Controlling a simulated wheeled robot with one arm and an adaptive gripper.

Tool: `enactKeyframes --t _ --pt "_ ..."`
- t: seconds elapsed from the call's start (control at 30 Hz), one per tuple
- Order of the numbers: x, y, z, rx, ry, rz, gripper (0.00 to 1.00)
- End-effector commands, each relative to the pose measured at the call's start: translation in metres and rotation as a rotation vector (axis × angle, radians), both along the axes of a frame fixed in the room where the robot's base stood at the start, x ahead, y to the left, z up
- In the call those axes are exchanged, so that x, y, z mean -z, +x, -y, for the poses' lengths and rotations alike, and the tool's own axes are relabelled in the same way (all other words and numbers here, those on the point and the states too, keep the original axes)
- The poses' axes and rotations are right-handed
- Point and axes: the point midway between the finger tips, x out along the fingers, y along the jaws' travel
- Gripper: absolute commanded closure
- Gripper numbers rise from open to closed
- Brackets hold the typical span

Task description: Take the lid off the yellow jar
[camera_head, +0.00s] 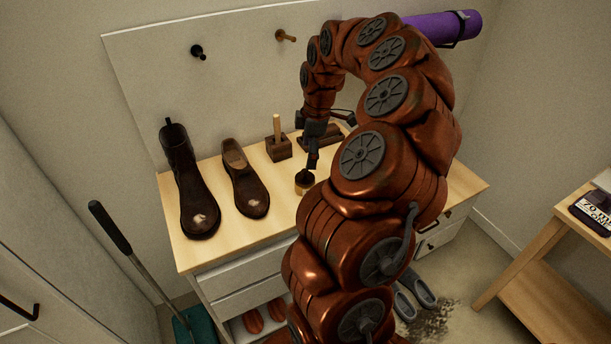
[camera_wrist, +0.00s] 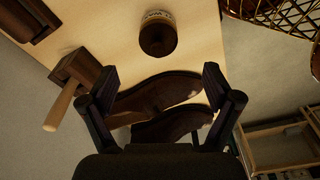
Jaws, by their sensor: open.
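The yellow jar (camera_head: 302,190) is small and tan-yellow. It stands upright on the wooden top of the cabinet, with a dark lid (camera_head: 304,178) on it. In the wrist view the round dark brown lid (camera_wrist: 158,40) faces me at the top centre, and a strip of the jar's pale lettered side (camera_wrist: 158,16) shows behind it. My gripper (camera_head: 312,160) is close to the jar in the head view, pointing down. In the wrist view my gripper (camera_wrist: 160,82) is open, its fingers wide apart and empty. The lid lies beyond the fingertips, not between them.
A tall brown boot (camera_head: 188,190) and a low brown shoe (camera_head: 247,185) stand left of the jar. A wooden block with an upright handle (camera_head: 278,148) is behind it. A gold wire basket (camera_wrist: 280,15) shows at the wrist view's upper right. My arm hides the cabinet top's right part.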

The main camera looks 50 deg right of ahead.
Motion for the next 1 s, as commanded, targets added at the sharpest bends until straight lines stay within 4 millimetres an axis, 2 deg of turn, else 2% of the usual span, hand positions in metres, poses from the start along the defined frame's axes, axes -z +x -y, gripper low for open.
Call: enactKeyframes --t 0.37,0.7,0.93,1.0 --pt "0.027 0.003 -0.003 0.001 0.003 -0.002 0.11" --pt "0.066 0.007 -0.007 -0.002 0.005 -0.002 0.11" --pt "0.068 0.008 -0.006 0.000 0.004 0.001 0.11" --pt "0.068 0.008 -0.006 0.000 0.004 0.001 0.17"
